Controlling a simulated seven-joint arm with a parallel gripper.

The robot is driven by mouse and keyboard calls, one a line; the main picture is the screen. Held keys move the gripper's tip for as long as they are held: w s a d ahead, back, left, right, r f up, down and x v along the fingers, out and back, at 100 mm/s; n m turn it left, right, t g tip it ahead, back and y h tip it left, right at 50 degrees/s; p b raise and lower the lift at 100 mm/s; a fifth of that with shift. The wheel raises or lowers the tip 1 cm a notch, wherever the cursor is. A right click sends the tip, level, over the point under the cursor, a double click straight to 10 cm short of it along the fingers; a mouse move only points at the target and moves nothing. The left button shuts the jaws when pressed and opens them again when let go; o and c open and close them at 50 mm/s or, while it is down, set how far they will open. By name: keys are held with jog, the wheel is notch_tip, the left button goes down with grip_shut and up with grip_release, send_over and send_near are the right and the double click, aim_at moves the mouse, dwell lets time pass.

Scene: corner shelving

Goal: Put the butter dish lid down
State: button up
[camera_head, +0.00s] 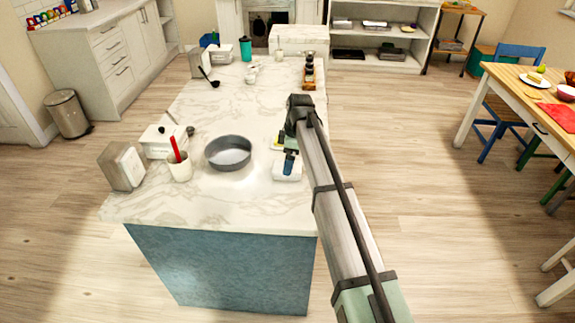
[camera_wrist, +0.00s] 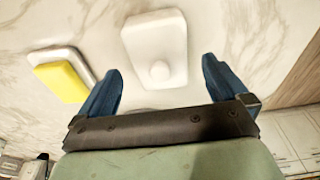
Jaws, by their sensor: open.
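The butter dish lid (camera_wrist: 152,35) is white with a round knob, and in the wrist view it lies on the marble counter just beyond my fingertips. In the head view the lid (camera_head: 287,174) is at the counter's right side, partly hidden by my gripper (camera_head: 289,160). The wrist view shows my gripper (camera_wrist: 160,66) open, with its two blue fingers spread apart and nothing held between them. The butter dish, a white base (camera_wrist: 65,54) with yellow butter (camera_wrist: 60,82) on it, sits uncovered beside the lid. In the head view the butter (camera_head: 276,143) is mostly hidden by my arm.
A grey round pan (camera_head: 228,152) stands left of the lid. Bottles (camera_head: 309,74) stand farther back. The counter's right edge is close to the lid.

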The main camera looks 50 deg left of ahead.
notch_tip(320, 180, up, 8)
jog(key=shift+w+d+r, duration=0.15)
jog(key=shift+w+d, duration=0.3)
dwell(0.4)
